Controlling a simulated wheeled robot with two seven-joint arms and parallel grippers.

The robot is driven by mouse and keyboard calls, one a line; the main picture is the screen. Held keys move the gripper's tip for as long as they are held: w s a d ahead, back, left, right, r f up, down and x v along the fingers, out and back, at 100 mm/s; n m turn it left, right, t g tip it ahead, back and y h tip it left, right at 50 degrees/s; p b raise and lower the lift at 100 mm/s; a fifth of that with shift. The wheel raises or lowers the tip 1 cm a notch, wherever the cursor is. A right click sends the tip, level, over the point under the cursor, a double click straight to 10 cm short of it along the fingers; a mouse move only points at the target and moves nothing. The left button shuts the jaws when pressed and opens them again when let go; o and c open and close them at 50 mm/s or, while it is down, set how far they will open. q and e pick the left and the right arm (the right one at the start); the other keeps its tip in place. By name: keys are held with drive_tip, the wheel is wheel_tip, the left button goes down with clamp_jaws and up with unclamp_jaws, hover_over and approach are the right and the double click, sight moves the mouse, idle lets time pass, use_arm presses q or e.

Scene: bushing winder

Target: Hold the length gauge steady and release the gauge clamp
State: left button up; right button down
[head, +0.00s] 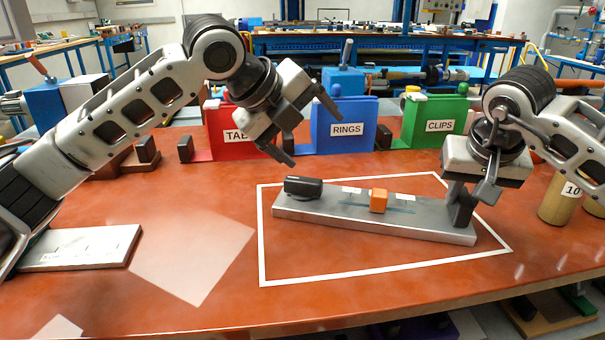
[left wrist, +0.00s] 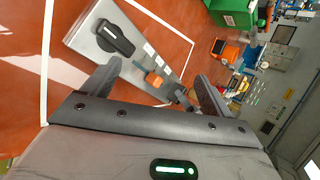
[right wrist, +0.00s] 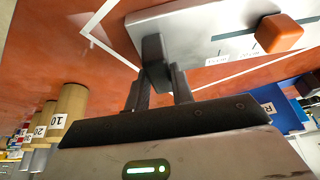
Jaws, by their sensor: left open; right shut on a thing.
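The length gauge (head: 420,222) is a long grey metal bar lying inside a white outline on the red table. A black lever-like part (head: 303,187), seemingly the gauge clamp, sits on its left end; it also shows in the left wrist view (left wrist: 115,38). An orange block (head: 378,201) sits mid-bar beside a scale line. A dark upright post (right wrist: 154,58) stands at the right end. My right gripper (head: 474,192) is shut on this post. My left gripper (head: 314,140) is open and empty, above and behind the bar's left half, apart from it.
Red TABS (head: 225,133), blue RINGS (head: 345,128) and green CLIPS (head: 435,125) bins stand behind the gauge. Numbered tan cylinders (head: 557,200) stand at the right. A pale plate (head: 80,248) lies at the left. The table in front of the gauge is clear.

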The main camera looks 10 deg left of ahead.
sight(303, 179)
use_arm(q)
drive_tip(key=f+m+g+y, duration=0.1)
drive_tip(key=f+m, duration=0.1)
drive_tip(key=f, duration=0.1)
drive_tip(key=w+f+m+y, duration=0.1)
drive_tip(key=f+m+y, duration=0.1)
drive_tip(key=f+m, duration=0.1)
drive_tip(key=w+a+f+m+g+y, duration=0.1)
drive_tip(key=f+m+y, duration=0.1)
drive_tip(key=f, duration=0.1)
drive_tip(key=shift+g, duration=0.3)
idle(0.3)
drive_tip(key=shift+r, duration=0.1)
drive_tip(key=c, duration=1)
